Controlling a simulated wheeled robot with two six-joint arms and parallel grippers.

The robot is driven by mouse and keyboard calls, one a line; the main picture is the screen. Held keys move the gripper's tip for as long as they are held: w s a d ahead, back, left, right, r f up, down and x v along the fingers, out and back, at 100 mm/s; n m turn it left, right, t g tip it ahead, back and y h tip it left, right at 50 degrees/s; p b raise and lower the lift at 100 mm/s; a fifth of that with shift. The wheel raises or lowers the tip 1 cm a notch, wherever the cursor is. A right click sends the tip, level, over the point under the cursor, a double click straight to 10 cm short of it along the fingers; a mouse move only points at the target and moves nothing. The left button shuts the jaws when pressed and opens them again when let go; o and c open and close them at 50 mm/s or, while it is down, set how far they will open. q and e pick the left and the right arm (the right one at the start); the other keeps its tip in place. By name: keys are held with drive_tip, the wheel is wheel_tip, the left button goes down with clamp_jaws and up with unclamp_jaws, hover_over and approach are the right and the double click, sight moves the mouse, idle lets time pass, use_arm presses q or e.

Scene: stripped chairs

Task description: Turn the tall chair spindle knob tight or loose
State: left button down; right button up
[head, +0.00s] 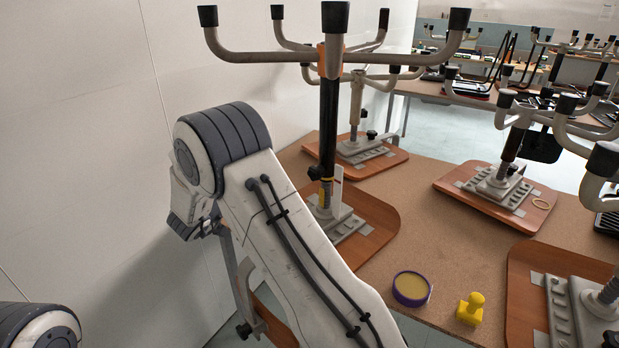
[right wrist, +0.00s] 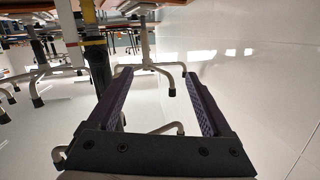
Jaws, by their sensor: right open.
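The tall chair spindle (head: 328,120) is a black column standing upright on a wooden seat board (head: 378,225), with its feet pointing up. A small dark knob (head: 315,173) shows low on it beside a yellow band; its details are too small to tell. In the right wrist view, which is upside down, a dark column (right wrist: 98,68) with a yellow band stands left of my right gripper (right wrist: 157,73). The gripper is open, its two purple fingers apart with nothing between them. My left gripper is not in view.
Other upturned chairs stand right and behind. A white wall (head: 80,120) bounds the left.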

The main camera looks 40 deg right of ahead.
sight(312, 175)
drive_tip(key=s+d+f+m+g+h, duration=0.2)
drive_tip(key=s+d+m+g+h, duration=0.2)
drive_tip(key=s+d+g, duration=0.25)
drive_tip(key=shift+t, duration=0.35)
drive_tip(key=d, duration=0.3)
drive_tip(key=w+d+p, duration=0.1)
drive_tip(key=d, duration=0.2)
drive_tip(key=w+d, duration=0.1)
drive_tip(key=d, duration=0.3)
drive_tip(key=shift+r+p, duration=0.1)
drive_tip(key=shift+p, duration=0.25)
drive_tip(key=shift+s, duration=0.1)
drive_tip(key=shift+c, duration=0.3)
clamp_jaws()
drive_tip(key=shift+f+m+b, duration=0.2)
drive_tip(key=shift+m+b, duration=0.3)
drive_tip(key=shift+b, duration=0.45)
drive_tip(key=m+b, duration=0.2)
drive_tip(key=b, duration=0.1)
drive_tip(key=shift+m, duration=0.4)
drive_tip(key=m+b, duration=0.3)
drive_tip(key=shift+r+b, duration=0.1)
drive_tip(key=shift+b, duration=0.3)
